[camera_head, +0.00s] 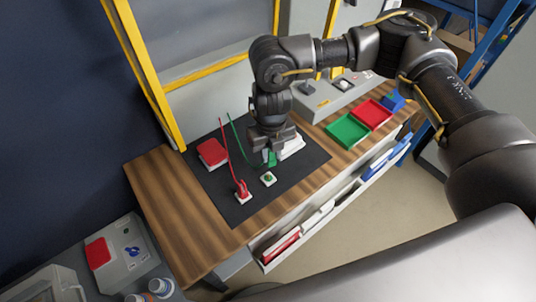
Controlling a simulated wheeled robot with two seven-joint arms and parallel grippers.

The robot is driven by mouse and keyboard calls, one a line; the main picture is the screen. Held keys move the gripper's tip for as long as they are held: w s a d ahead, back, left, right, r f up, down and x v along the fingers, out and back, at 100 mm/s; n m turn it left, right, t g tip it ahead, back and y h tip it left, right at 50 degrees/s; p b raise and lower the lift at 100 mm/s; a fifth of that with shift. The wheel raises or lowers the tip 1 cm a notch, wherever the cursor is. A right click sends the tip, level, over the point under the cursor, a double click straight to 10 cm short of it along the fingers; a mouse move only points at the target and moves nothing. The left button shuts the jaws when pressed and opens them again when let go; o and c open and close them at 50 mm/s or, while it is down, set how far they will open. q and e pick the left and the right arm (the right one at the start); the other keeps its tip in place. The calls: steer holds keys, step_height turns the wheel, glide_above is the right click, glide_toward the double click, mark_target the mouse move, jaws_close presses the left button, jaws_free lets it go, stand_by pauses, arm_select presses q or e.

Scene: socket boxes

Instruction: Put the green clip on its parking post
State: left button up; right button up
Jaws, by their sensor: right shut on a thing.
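My right gripper (269,149) points down over the black mat and is shut on the green clip (271,159). A green wire (236,128) rises at its left. A small white base with a green top (268,179), which looks like the green parking post, stands on the mat just in front of the clip. The clip appears apart from it and behind it; the exact height is hard to tell. My left gripper is not in view.
A red clip (242,188) with a red wire sits on a white base at the front left. A red box (212,152) is on the mat (215,185), and a white box (291,146) is beside my gripper. Green (347,131) and red (372,114) trays stand at right.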

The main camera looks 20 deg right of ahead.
mark_target(268, 175)
steer(key=n, duration=0.3)
steer(key=shift+s+a+f, duration=0.1)
steer(key=shift+a+f, duration=0.3)
steer(key=shift+f+b, duration=1.55)
steer(key=shift+f, duration=0.3)
steer(key=shift+f, duration=0.25)
steer(key=shift+f+b, duration=0.65)
steer(key=shift+b, duration=0.05)
steer(key=shift+f, duration=0.2)
steer(key=shift+f, duration=0.15)
steer(key=shift+f+b, duration=0.15)
steer(key=shift+b, duration=0.2)
steer(key=o, duration=1)
